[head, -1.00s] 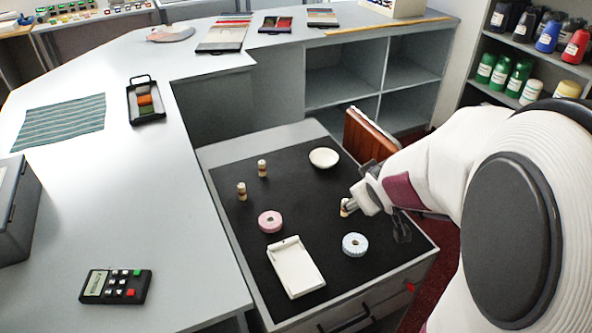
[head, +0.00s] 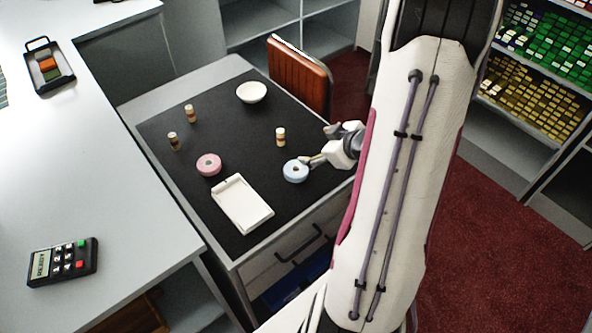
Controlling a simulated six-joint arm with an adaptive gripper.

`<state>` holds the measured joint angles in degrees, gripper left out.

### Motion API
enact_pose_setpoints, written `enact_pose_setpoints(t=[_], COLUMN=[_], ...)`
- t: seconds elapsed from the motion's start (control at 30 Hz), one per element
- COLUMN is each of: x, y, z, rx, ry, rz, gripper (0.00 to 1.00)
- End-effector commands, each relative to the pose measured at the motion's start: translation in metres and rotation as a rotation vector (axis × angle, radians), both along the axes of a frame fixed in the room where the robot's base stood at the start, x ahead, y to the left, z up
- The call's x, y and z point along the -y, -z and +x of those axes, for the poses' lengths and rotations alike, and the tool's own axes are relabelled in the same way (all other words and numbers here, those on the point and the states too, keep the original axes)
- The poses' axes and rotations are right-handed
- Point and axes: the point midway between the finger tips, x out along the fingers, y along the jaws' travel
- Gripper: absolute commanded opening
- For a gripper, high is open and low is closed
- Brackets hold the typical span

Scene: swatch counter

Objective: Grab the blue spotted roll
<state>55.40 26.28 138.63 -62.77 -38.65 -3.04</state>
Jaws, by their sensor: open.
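The blue spotted roll (head: 295,171) is a pale blue ring lying flat on the black mat (head: 190,180), near its right edge. My gripper (head: 318,159) is open at the roll's right side, with a fingertip at or just above its edge. Whether it touches the roll I cannot tell. The far finger is partly hidden by the gripper body. A pink roll (head: 209,164) lies to the left on the same mat.
A white tray (head: 243,204) lies in front of the rolls. Small capped bottles stand at the back left (head: 190,113), the left (head: 174,141) and behind the blue roll (head: 280,137). A white bowl (head: 251,92) sits at the back. A brown chair (head: 299,77) stands beyond.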

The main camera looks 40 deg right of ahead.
Motion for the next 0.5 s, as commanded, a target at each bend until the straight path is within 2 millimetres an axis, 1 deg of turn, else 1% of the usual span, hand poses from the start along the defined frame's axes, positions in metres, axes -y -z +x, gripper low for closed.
enact_pose_setpoints(t=[0.03,0.2,0.4,0.5], x=[0.0,-0.006,-0.016,-0.022], y=[0.009,0.028,0.044,0.048], z=[-0.005,-0.014,-0.028,-0.034], rx=[0.011,0.072,0.16,0.204], ry=[-0.005,-0.039,-0.067,-0.075], rz=[0.025,0.104,0.206,0.252], gripper=[0.68,0.68,0.68,0.68])
